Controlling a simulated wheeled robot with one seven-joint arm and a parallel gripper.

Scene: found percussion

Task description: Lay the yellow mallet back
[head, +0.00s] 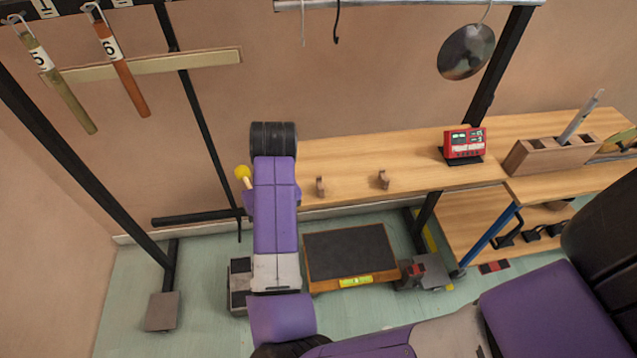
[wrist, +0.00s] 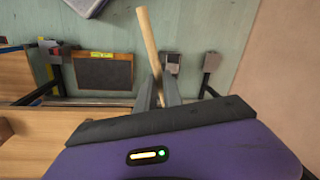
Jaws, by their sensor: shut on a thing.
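The yellow mallet has a round yellow head (head: 242,172) and a pale wooden handle. In the head view its head and a short piece of handle stick out left of my purple arm, past the bench's left end; the rest is hidden. In the wrist view the wooden handle (wrist: 150,45) runs up from between my fingers, over the floor. My gripper (wrist: 160,92) is shut on the handle. The mallet's head does not show in the wrist view. Two small wooden cradles, left (head: 320,187) and right (head: 383,180), stand empty on the bench, right of my arm.
The wooden bench (head: 425,150) has bare room around the cradles. A red electronic device (head: 464,144) and a slotted wooden block (head: 548,153) stand farther right. Hanging tubes (head: 123,72) are at upper left, a metal lid (head: 466,52) at upper right. A dark-topped platform (head: 348,250) is below.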

